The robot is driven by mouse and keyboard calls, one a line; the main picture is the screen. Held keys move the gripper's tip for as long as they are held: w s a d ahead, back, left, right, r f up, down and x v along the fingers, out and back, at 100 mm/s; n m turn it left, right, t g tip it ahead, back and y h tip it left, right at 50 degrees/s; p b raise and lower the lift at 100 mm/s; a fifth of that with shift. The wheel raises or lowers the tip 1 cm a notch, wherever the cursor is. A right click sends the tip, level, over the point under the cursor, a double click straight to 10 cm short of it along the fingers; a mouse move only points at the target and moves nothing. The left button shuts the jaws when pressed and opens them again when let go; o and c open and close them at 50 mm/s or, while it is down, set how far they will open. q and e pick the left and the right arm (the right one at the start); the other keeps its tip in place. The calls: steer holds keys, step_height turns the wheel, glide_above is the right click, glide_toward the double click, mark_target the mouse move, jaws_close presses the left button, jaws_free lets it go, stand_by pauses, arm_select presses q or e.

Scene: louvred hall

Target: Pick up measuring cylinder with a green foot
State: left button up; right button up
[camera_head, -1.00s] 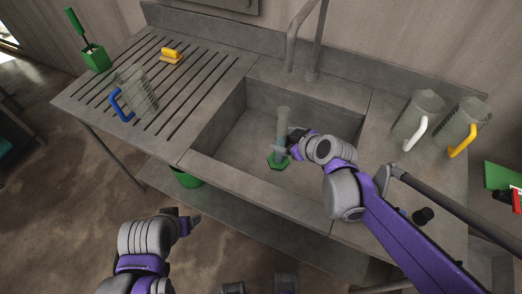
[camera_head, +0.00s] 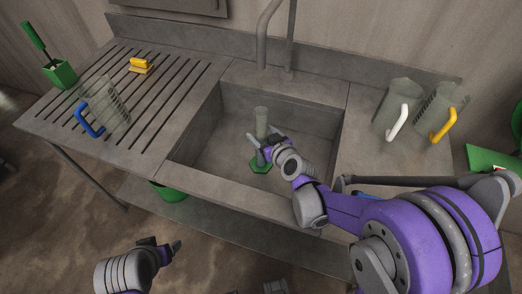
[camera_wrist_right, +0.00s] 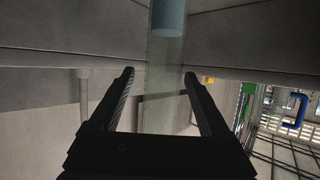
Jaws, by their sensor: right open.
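The clear measuring cylinder (camera_head: 261,119) stands upright in the sink on its green foot (camera_head: 260,167). My right gripper (camera_head: 262,151) is open at the lower part of the cylinder and partly hides it. In the right wrist view the clear tube (camera_wrist_right: 165,65), with a blue part (camera_wrist_right: 168,17) at the top edge, shows between the open fingers of the right gripper (camera_wrist_right: 159,80), with gaps at both sides. My left gripper (camera_head: 165,247) hangs in front of the counter, apart from everything; its jaw opening is unclear.
The sink walls (camera_head: 202,122) surround the cylinder. Jugs with white (camera_head: 397,121) and yellow (camera_head: 444,124) handles stand right. A tap (camera_head: 263,40) rises behind.

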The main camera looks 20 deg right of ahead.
steer(key=x, duration=0.3)
steer(key=shift+w+a+f, duration=0.2)
steer(key=shift+w+f, duration=0.1)
steer(key=shift+f, duration=0.05)
jaws_close()
stand_by(1.1)
